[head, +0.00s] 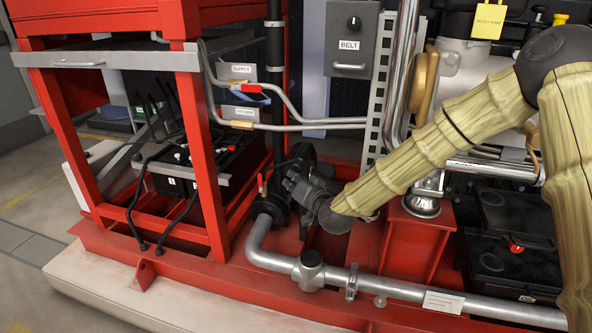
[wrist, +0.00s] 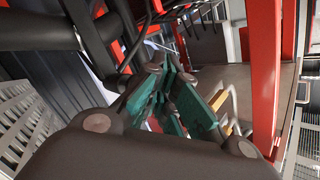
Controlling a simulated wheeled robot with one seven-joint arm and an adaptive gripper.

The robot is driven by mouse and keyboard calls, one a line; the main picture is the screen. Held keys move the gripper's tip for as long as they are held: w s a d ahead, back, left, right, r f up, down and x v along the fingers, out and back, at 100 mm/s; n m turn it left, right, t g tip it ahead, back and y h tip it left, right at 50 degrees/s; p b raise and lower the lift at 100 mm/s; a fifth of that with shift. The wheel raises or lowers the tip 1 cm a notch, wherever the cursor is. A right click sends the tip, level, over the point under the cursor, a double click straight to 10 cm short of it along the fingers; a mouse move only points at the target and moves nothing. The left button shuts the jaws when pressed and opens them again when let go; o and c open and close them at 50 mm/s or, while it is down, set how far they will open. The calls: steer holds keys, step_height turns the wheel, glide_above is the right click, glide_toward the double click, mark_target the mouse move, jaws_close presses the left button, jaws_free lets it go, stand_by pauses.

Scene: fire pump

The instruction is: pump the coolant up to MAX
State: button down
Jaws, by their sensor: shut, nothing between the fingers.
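My gripper (head: 292,180) is low in the middle of the head view, dark against the dark parts behind it. In the wrist view its green-padded fingers (wrist: 176,98) are shut with nothing between them. It is close to a black round fitting (head: 270,210) on the grey pipe, which has a small red lever (head: 262,185). I cannot tell whether it touches anything there. I cannot make out a coolant pump handle, a coolant level or a MAX mark in either view.
A red frame (head: 205,150) with batteries (head: 195,160) stands at the left. Hoses labelled supply (head: 241,68) and return run across behind. A grey pipe (head: 400,290) crosses the front. A grey box labelled belt (head: 350,40) is above. Bare floor (head: 30,190) lies at far left.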

steer(key=shift+s+a+p, duration=0.15)
steer(key=shift+s+a, duration=0.1)
steer(key=shift+s, duration=0.55)
steer(key=shift+s+a+p, duration=0.1)
steer(key=shift+s+a, duration=0.2)
steer(key=shift+s, duration=0.45)
steer(key=shift+s+a+p, duration=0.15)
steer(key=shift+s+a, duration=0.1)
steer(key=shift+s, duration=0.55)
stand_by(0.6)
